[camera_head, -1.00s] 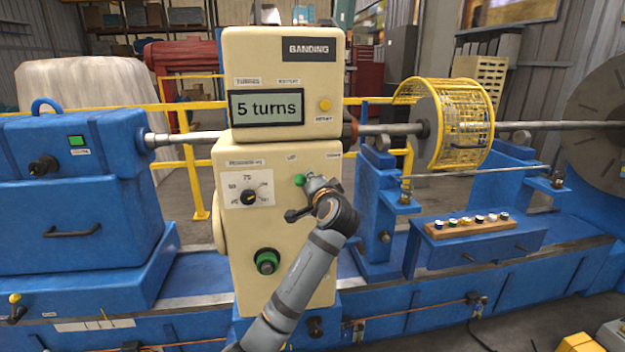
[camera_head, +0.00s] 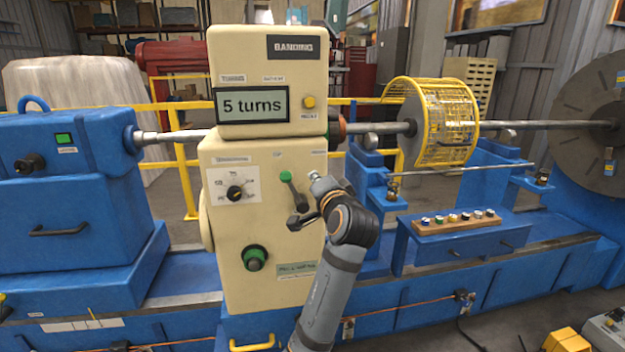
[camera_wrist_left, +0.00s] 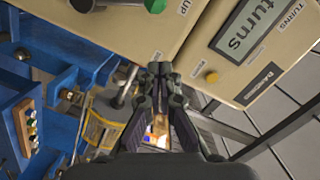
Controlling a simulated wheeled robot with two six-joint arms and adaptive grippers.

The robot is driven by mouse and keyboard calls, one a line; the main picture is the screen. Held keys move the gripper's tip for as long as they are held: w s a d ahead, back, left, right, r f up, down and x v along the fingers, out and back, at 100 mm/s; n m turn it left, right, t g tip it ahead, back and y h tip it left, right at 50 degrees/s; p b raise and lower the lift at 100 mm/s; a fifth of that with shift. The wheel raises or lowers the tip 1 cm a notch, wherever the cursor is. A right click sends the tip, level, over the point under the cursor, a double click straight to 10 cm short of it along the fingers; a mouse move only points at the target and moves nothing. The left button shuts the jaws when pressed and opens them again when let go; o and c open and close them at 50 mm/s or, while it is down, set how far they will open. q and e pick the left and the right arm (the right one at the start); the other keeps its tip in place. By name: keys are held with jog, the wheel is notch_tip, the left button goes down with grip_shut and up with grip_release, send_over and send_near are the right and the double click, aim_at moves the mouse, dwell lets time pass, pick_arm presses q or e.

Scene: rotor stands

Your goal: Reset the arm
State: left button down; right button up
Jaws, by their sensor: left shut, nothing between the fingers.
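The cream banding cabinet (camera_head: 262,225) stands in the middle of the head view. Its display (camera_head: 250,105) reads "5 turns". A lever with a green knob (camera_head: 286,176) is on its front; the knob also shows at the top edge of the wrist view (camera_wrist_left: 155,5). My left gripper (camera_head: 315,178) is just right of the lever, apart from the knob. In the wrist view its fingers (camera_wrist_left: 160,68) are together with nothing between them, in front of the cabinet's edge. My right gripper is in neither view.
A yellow mesh guard (camera_head: 440,125) surrounds the shaft to the right. A wooden strip with several knobs (camera_head: 457,222) lies on a blue ledge. A blue headstock (camera_head: 70,180) stands left of the cabinet.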

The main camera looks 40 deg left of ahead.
pick_arm(q)
jog(key=shift+s+d+r, duration=0.1)
jog(key=shift+s+d, duration=0.05)
jog(key=shift+d, duration=0.4)
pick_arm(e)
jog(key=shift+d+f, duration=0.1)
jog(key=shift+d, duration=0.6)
pick_arm(q)
jog(key=shift+d, duration=0.1)
